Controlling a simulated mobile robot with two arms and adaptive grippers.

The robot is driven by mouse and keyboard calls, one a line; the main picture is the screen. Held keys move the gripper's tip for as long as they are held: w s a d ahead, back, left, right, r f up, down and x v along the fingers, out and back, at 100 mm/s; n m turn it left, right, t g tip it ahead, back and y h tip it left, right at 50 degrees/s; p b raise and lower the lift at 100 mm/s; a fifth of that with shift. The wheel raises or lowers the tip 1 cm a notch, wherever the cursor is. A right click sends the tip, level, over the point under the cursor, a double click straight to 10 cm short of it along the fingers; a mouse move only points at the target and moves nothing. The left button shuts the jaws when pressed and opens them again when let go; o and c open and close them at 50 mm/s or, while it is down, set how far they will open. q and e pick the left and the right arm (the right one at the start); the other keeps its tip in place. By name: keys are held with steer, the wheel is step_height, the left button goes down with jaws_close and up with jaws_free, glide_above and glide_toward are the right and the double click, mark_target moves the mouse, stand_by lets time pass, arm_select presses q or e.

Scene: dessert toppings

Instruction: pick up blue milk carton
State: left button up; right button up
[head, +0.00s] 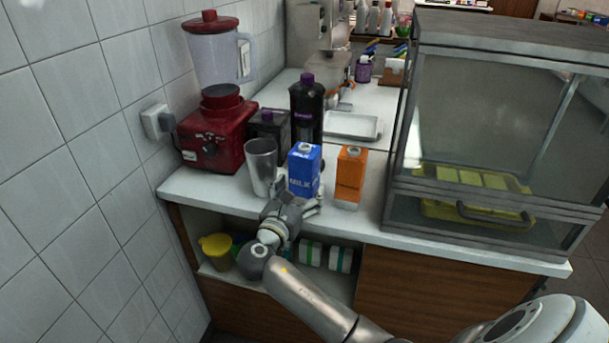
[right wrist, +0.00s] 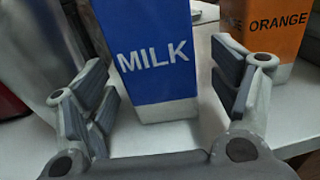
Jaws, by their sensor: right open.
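The blue milk carton (head: 304,168) stands upright on the white counter, near its front edge. In the right wrist view the milk carton (right wrist: 150,60) is straight ahead, with its white "MILK" lettering facing me. My right gripper (head: 297,198) is just in front of the carton. In the right wrist view my right gripper (right wrist: 165,105) is open, one finger on either side of the carton's lower front. My left gripper is not in view.
A metal cup (head: 262,166) stands close left of the milk, an orange carton (head: 350,174) close right. A red blender (head: 212,130) and a dark bottle (head: 306,105) stand behind. A glass display case (head: 480,120) fills the right. A metal tray (head: 353,126) lies behind.

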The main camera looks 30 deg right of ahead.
mark_target(304, 182)
steer(key=x, duration=0.3)
steer(key=shift+w+d+f, duration=0.1)
steer(key=shift+w+d, duration=0.1)
steer(key=shift+a, duration=0.1)
steer(key=shift+c, duration=0.2)
steer(key=c, duration=1.3)
